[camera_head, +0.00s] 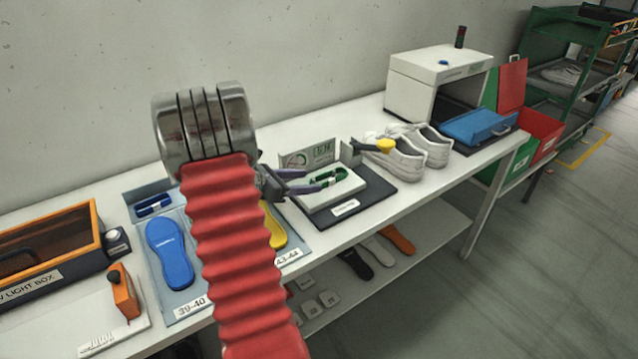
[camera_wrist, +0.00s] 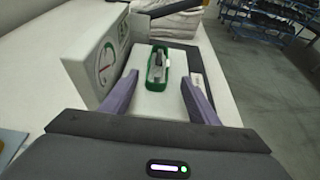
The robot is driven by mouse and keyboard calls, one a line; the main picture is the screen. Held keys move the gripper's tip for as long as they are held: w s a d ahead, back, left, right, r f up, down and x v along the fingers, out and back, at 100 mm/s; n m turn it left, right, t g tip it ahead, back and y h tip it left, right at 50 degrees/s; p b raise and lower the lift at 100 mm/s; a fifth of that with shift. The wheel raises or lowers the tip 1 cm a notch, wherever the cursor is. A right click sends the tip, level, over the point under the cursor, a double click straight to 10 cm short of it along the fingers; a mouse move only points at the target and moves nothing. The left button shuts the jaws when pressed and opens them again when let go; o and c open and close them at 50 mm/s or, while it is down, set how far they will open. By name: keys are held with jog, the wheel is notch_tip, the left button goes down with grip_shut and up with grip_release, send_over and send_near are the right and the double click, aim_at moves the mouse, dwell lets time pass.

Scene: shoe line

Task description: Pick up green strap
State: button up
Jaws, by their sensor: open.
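The green strap (camera_head: 329,179) lies as a small loop on a white block (camera_head: 345,194) on a dark base. In the wrist view the green strap (camera_wrist: 156,64) is a long oval ring with a dark and pale piece inside it. My gripper (camera_head: 325,180) comes in from the left in the head view, its purple fingers by the strap. In the wrist view my gripper (camera_wrist: 160,85) is open, with one finger on each side of the white block and the strap ahead between them. I cannot tell whether the fingers touch the block.
An upright panel (camera_wrist: 100,65) with a green dial stands close to the left finger. A blue insole (camera_head: 168,252) lies to the left. The table's front edge is near.

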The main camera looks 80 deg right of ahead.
aim_at(312, 180)
jog(key=shift+x, duration=2.55)
jog(key=shift+w+d, duration=0.1)
jog(key=shift+w, duration=0.1)
jog(key=shift+c, duration=0.6)
jog(key=c, duration=1.1)
jog(key=shift+r, duration=0.1)
notch_tip(312, 180, up, 18)
